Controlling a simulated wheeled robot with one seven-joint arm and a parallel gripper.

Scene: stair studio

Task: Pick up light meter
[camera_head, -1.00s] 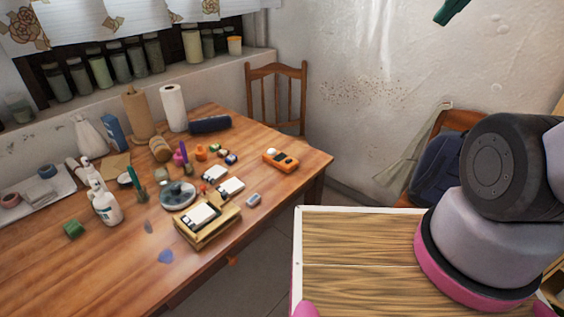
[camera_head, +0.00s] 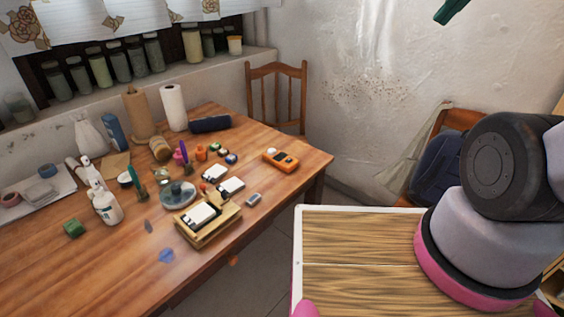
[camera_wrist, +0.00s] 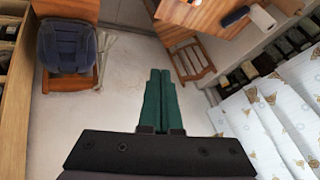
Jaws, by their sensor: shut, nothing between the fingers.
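The light meter (camera_head: 283,161) is an orange handheld device with a dark face and a small white dome. It lies on the wooden table (camera_head: 312,165) near its right end, clear of the other items. My gripper has green fingers, pressed together and empty in the wrist view (camera_wrist: 160,75). In the head view only a green fingertip (camera_head: 450,12) shows at the top edge, high and well to the right of the light meter. In the wrist view the fingers point over bare floor, and I cannot make out the light meter there.
A wooden tray (camera_head: 208,234) and a small grey item (camera_head: 253,200) lie nearer. A wooden chair (camera_head: 277,95) stands behind the table; a backpack chair (camera_wrist: 68,45) is by the wall.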

